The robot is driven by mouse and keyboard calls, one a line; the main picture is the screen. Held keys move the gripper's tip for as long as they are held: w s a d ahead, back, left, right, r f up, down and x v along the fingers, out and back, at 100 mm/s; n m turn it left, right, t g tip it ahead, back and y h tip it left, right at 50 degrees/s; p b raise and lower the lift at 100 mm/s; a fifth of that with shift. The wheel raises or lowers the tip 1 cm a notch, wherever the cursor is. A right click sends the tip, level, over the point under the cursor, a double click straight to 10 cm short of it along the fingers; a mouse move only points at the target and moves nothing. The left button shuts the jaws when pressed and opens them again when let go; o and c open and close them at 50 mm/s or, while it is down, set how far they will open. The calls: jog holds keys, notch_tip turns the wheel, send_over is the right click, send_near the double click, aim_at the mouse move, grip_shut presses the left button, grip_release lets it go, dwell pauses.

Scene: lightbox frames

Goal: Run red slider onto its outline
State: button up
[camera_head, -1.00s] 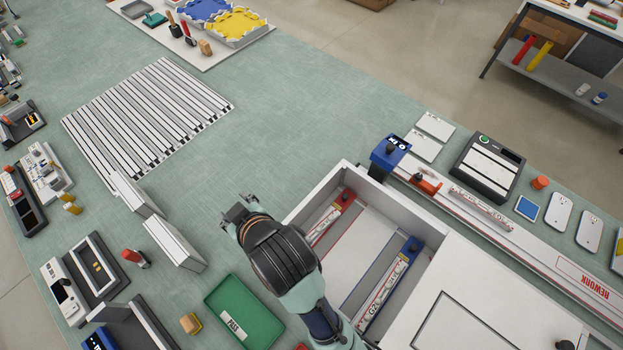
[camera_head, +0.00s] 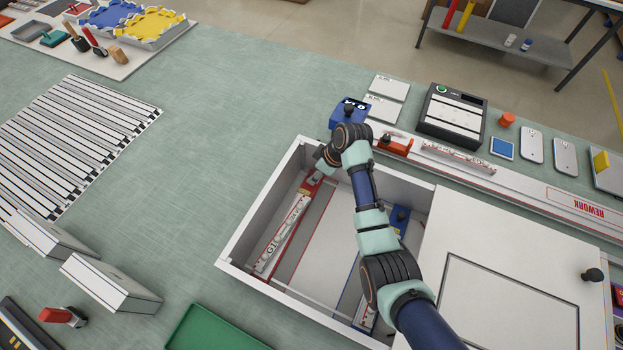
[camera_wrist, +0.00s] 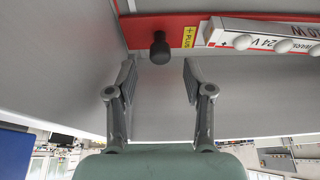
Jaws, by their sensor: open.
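The red slider (camera_head: 313,183) lies at the far left inside the open white box (camera_head: 236,232). The wrist view shows its red face (camera_wrist: 178,23), a black knob (camera_wrist: 160,48) and a yellow PLUS label (camera_wrist: 190,38). My gripper (camera_wrist: 158,78) is open, its fingers short of the knob and to either side of it, with nothing between them. In the head view my gripper (camera_head: 321,170) hangs over the far left corner of the box and partly hides the slider. A white lettered strip (camera_head: 281,236) lies along the red piece. I cannot clearly make out the outline.
A blue slider (camera_head: 400,217) sits in the box's right channel, partly behind my arm. The box walls stand close around my gripper. A blue block (camera_head: 349,113) and an orange-red clamp (camera_head: 397,144) stand just beyond. A white lid (camera_head: 480,240) covers the right side.

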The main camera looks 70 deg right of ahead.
jog(key=b+x, duration=0.1)
jog(key=x, duration=0.4)
grip_shut()
jog(key=shift+r, duration=0.1)
